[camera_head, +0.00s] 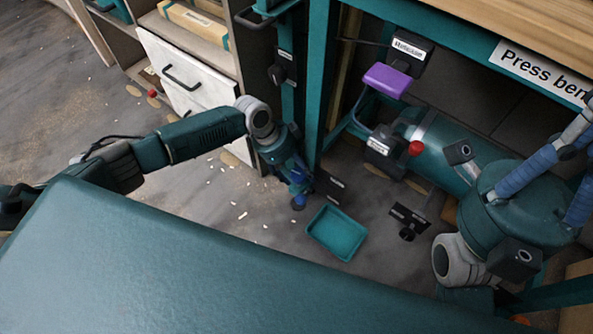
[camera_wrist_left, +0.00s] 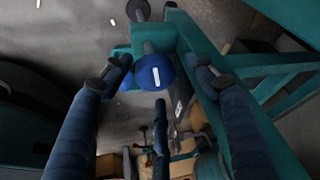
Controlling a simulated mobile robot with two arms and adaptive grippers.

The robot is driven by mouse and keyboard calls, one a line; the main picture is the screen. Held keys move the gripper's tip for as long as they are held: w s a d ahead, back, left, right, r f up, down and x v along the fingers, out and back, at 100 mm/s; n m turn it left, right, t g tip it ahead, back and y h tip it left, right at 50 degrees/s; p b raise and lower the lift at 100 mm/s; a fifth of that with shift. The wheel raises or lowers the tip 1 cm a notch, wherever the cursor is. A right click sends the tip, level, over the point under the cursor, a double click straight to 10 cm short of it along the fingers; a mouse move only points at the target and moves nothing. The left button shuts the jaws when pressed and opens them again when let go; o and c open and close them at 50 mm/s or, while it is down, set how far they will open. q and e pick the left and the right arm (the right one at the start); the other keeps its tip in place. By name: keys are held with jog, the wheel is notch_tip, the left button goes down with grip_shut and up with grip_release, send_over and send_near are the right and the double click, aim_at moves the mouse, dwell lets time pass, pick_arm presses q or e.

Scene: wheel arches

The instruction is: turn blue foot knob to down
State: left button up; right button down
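The blue foot knob (camera_wrist_left: 146,74) is round, with a short white mark on its face that looks near upright in the left wrist view. It sits on a teal fitting at the press bench's leg. My left gripper (camera_wrist_left: 160,76) is open, with a blue padded fingertip on each side of the knob and gaps visible. In the head view my left gripper (camera_head: 296,178) is low at the foot of the bench leg, and the knob is hard to tell from the blue fingers there.
A teal tray (camera_head: 338,232) lies on the floor right of the leg. Under the press bench (camera_head: 535,70) are a teal cylinder (camera_head: 450,152), a red knob (camera_head: 416,148) and a purple pad (camera_head: 387,80). A drawer cabinet (camera_head: 190,75) stands behind my left arm.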

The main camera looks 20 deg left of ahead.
pick_arm(q)
jog(key=shift+a, duration=0.1)
jog(key=shift+s+a, duration=0.1)
jog(key=v, duration=1.1)
jog(key=shift+r, duration=0.45)
